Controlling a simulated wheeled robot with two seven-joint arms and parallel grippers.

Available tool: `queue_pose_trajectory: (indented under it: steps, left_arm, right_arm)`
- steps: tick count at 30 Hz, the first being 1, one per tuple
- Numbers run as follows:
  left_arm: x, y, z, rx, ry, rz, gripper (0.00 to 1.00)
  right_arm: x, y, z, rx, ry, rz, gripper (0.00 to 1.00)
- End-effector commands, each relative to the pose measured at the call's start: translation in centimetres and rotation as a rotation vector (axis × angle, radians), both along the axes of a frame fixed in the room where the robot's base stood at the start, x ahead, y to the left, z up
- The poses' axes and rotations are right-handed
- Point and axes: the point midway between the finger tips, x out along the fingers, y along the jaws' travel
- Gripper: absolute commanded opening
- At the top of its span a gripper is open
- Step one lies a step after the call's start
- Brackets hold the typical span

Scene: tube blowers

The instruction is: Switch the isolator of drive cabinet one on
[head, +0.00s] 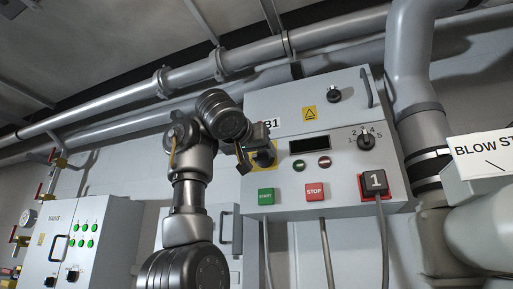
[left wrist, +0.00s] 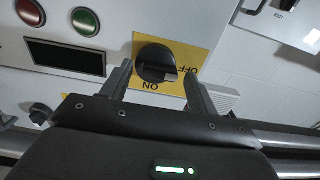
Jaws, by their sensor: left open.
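The drive cabinet (head: 345,95) is a grey box on the wall, with a B1 label and a plate marked 1. Its isolator is a black rotary knob (left wrist: 155,62) on a yellow plate (left wrist: 197,55) marked OFF and ON. The knob's ridge seems to point to the lower right in the left wrist view, between the two words; its exact setting is unclear. In the head view my gripper partly hides the yellow plate (head: 265,158). My left gripper (left wrist: 158,74) is open, its fingers on either side of the knob; contact cannot be told. My right gripper is out of view.
Below the isolator are a green START button (head: 266,196) and a red STOP button (head: 315,192). A display (head: 310,144) and a selector knob (head: 366,139) lie to the right. A large pipe (head: 410,60) runs beside the cabinet. Another cabinet (head: 80,240) stands at left.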

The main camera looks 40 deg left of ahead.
Motion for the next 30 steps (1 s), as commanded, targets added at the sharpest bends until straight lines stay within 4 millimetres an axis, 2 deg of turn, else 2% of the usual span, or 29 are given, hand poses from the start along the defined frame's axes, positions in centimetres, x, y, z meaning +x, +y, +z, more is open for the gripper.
queue_pose_trajectory:
  steps: [3, 7, 17, 23, 30]
  left_arm:
    - [0.05, 0.02, -0.06, 0.000, 0.000, 0.000, 0.60]
    - [0.02, 0.02, -0.05, 0.000, 0.000, 0.000, 0.57]
    - [-0.01, 0.01, -0.02, 0.000, -0.001, 0.000, 0.15]
    - [-0.02, 0.00, -0.04, 0.013, 0.003, 0.000, 0.15]
    - [-0.08, -0.03, -0.02, 0.106, 0.035, -0.001, 0.15]
  right_arm:
    - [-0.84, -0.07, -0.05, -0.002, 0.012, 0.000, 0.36]
    - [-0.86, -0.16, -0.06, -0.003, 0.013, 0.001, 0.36]
    - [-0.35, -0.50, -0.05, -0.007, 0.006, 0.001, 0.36]
    - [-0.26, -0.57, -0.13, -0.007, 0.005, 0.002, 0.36]
    - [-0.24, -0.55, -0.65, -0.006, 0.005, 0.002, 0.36]
